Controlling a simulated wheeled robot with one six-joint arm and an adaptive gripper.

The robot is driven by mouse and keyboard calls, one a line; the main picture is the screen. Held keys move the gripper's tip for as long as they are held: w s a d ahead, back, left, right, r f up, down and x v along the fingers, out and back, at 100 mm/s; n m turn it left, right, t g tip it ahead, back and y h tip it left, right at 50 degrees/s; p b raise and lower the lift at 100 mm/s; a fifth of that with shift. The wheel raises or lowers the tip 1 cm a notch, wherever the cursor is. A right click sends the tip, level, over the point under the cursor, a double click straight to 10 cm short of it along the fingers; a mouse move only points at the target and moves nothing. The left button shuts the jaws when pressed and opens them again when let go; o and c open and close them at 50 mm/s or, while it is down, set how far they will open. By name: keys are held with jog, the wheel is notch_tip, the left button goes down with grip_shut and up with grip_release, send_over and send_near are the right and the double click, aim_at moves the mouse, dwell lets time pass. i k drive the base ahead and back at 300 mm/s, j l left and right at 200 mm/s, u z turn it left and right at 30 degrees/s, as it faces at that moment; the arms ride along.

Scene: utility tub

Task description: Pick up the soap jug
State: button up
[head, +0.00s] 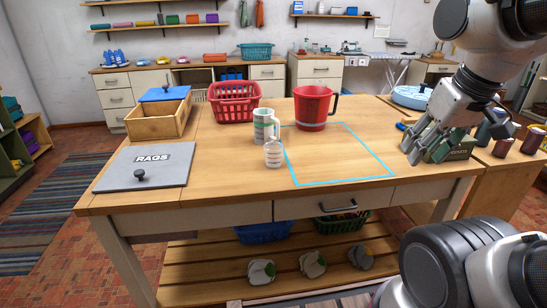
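A white jug with a green label and a side handle (265,127), which looks like the soap jug, stands upright on the wooden worktable (230,178), left of its middle. A small clear bottle (273,153) stands just in front of it and hides part of its lower side. My gripper (424,154) is at the right of the view, well apart from the jug, with its fingers pointing down. The fingers look spread, with nothing seen held between them. A green box (455,150) is partly hidden behind the gripper.
A red pitcher (313,108) and a red basket (234,101) stand behind the jug. A wooden box (157,119) and a grey RAGS lid (145,167) are at left. The blue-outlined area (335,155) right of the jug is mostly bare. Several jars stand at far right.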

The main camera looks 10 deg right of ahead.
aim_at(264, 120)
jog(key=i+l, duration=0.25)
jog(key=i, duration=0.2)
jog(key=i+l, duration=0.2)
jog(key=i, duration=0.2)
